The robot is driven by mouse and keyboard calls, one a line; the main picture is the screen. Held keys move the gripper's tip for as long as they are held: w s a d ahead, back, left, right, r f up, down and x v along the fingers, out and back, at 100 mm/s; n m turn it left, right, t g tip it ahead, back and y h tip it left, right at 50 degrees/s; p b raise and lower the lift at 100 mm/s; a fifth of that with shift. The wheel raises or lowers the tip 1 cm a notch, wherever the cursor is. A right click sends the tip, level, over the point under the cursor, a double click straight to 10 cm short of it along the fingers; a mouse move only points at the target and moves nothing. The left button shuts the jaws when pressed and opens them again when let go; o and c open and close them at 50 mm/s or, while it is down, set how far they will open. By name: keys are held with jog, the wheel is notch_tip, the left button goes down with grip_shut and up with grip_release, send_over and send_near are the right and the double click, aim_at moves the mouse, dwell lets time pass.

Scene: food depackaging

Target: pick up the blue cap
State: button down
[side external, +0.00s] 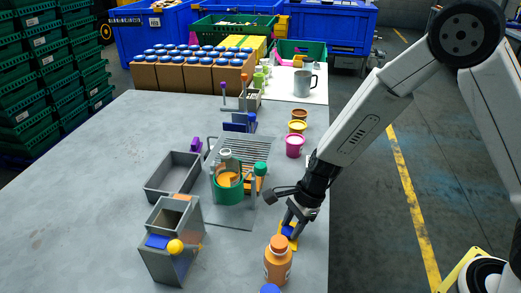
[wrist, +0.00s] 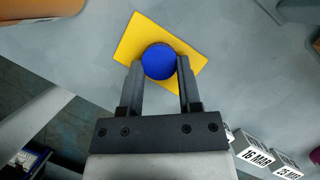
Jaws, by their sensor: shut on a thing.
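The blue cap (wrist: 159,60) is a round disc between the two fingertips of my gripper (wrist: 159,68) in the wrist view. My gripper is shut on it, with a finger at each side. A yellow square pad (wrist: 131,42) lies beneath the cap; I cannot tell whether the cap still touches it. In the side view, my gripper (side external: 291,228) is low over the table's right edge, with the cap (side external: 287,231) partly hidden by the fingers. An orange bottle (side external: 278,262) stands just in front of it.
Another blue object (side external: 270,289) is cut off at the bottom edge. A green round holder (side external: 231,190) stands left of my gripper, with a grey box (side external: 170,250) farther left. Pink and yellow cups (side external: 295,146) stand behind. The table's left side is clear.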

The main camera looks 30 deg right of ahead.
jog(key=shift+r, duration=0.1)
jog(key=shift+r, duration=0.7)
jog(key=s+d+r, duration=0.3)
jog(key=s+r, duration=0.8)
jog(key=s, duration=0.2)
jog(key=shift+s+d+r, duration=0.2)
jog(key=shift+s+d, duration=0.05)
jog(key=shift+d, duration=0.15)
jog(key=shift+w, duration=0.1)
